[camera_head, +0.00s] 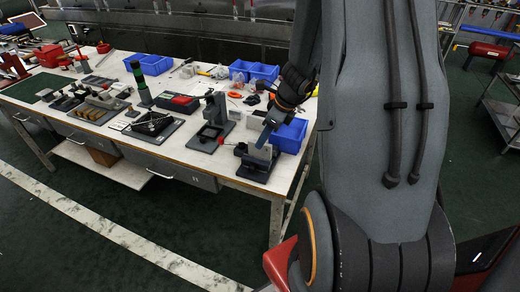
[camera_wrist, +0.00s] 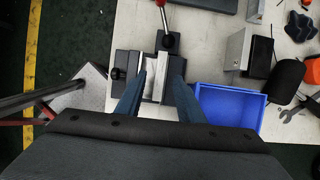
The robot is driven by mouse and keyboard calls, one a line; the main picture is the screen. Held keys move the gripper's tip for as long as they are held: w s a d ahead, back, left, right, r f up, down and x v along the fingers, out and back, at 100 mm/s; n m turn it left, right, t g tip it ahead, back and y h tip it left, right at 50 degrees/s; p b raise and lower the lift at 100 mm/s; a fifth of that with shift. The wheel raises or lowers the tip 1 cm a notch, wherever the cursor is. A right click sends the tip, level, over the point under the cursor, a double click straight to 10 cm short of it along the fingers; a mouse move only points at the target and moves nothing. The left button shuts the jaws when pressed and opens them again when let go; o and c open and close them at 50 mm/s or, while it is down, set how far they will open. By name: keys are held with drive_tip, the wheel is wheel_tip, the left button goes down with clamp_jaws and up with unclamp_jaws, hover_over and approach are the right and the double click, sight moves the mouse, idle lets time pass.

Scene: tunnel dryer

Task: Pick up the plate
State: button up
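A pale grey plate (camera_head: 260,155) stands upright in a small black fixture (camera_head: 254,172) near the table's right front corner. In the wrist view, a pale part of it (camera_wrist: 153,78) shows between the fingers, above the dark fixture. My gripper (camera_head: 267,133) points down from above at the plate's upper edge. In the wrist view, the two blue fingers of my gripper (camera_wrist: 156,72) are apart, one on each side of the plate. Whether the fingertips touch the plate cannot be told.
A blue bin (camera_head: 289,136) stands right beside the fixture; it also shows in the wrist view (camera_wrist: 228,106). A dark press stand (camera_head: 210,130) is to the left. The table's front edge is close.

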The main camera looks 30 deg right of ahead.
drive_tip(key=shift+x, duration=1.05)
clamp_jaws()
